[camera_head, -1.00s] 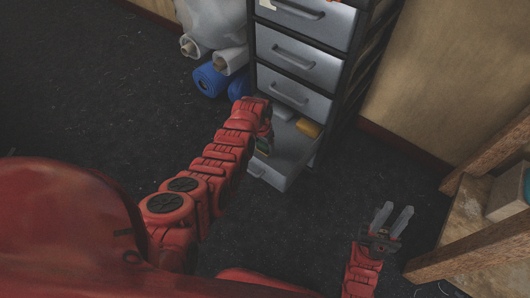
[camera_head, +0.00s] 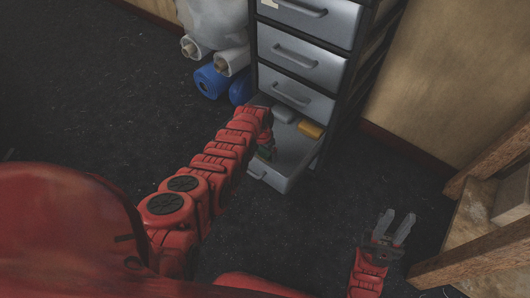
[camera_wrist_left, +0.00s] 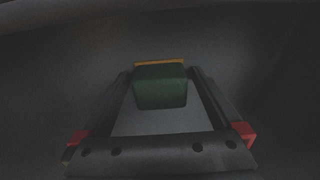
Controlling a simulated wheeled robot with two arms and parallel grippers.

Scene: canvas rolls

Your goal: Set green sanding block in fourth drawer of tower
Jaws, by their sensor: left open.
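The tower (camera_head: 300,65) has grey drawers in a dark frame. Its lowest visible drawer (camera_head: 284,178) is pulled open. The green sanding block (camera_head: 265,153) is inside the open drawer near its front left, partly hidden by my left gripper (camera_head: 267,147). In the left wrist view, the block (camera_wrist_left: 160,88) sits between the fingertips of my left gripper (camera_wrist_left: 160,84), with a yellow-orange strip along its far edge. The left gripper is open, reaching down into the drawer. My right gripper (camera_head: 397,217) is open and empty over the floor at the lower right.
A yellow block (camera_head: 311,129) lies at the drawer's back right, with a pale object (camera_head: 285,113) to its left. Canvas rolls (camera_head: 232,62) and blue rolls (camera_head: 210,80) stand left of the tower. A wooden shelf (camera_head: 470,255) is at the right. The floor between is clear.

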